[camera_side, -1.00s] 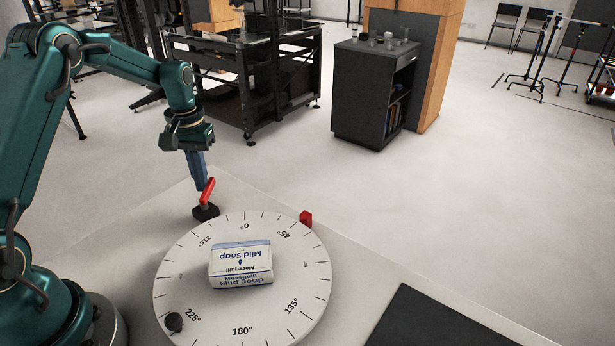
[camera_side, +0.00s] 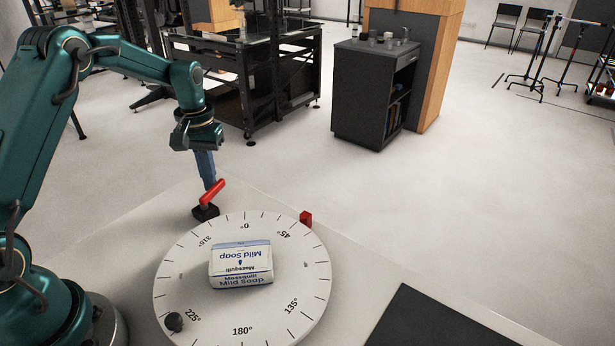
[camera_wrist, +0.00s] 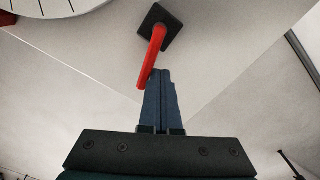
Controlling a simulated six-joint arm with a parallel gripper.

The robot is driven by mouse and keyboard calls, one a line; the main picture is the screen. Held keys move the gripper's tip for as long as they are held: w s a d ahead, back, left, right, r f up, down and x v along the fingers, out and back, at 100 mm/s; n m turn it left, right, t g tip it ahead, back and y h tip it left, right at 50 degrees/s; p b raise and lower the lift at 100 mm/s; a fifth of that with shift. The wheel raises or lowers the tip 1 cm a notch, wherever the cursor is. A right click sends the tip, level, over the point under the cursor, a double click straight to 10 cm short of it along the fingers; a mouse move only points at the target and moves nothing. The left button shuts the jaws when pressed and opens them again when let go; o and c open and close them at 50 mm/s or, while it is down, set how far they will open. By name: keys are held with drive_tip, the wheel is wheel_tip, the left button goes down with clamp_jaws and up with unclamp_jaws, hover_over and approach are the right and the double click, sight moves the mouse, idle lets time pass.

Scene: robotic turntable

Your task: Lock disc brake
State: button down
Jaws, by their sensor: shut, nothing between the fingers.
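The disc brake has a red lever (camera_side: 212,194) on a black base (camera_side: 205,212), standing at the upper left edge of the turntable disc (camera_side: 200,290). The lever leans over to the upper right in the side view. My gripper (camera_side: 210,186) is shut and empty, its fingertips at the lever, apparently touching its free end. In the wrist view the red lever (camera_wrist: 151,58) runs from its black base (camera_wrist: 160,28) down to the tips of my shut gripper (camera_wrist: 160,78). A white soap box (camera_side: 240,264) marked "Mild Soap" lies on the disc.
A small red pointer (camera_side: 305,219) stands at the disc's upper right edge, near 45°. A black knob (camera_side: 174,322) sits on the disc near 225°. A dark mat (camera_side: 430,325) lies at the lower right of the table. The table around the lever is clear.

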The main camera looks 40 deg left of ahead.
drive_tip(key=shift+w+d, duration=0.1)
drive_tip(key=shift+d, duration=0.1)
drive_tip(key=shift+w+d, duration=0.1)
drive_tip(key=shift+d, duration=0.15)
wheel_tip(320, 180, up, 7)
idle(1.1)
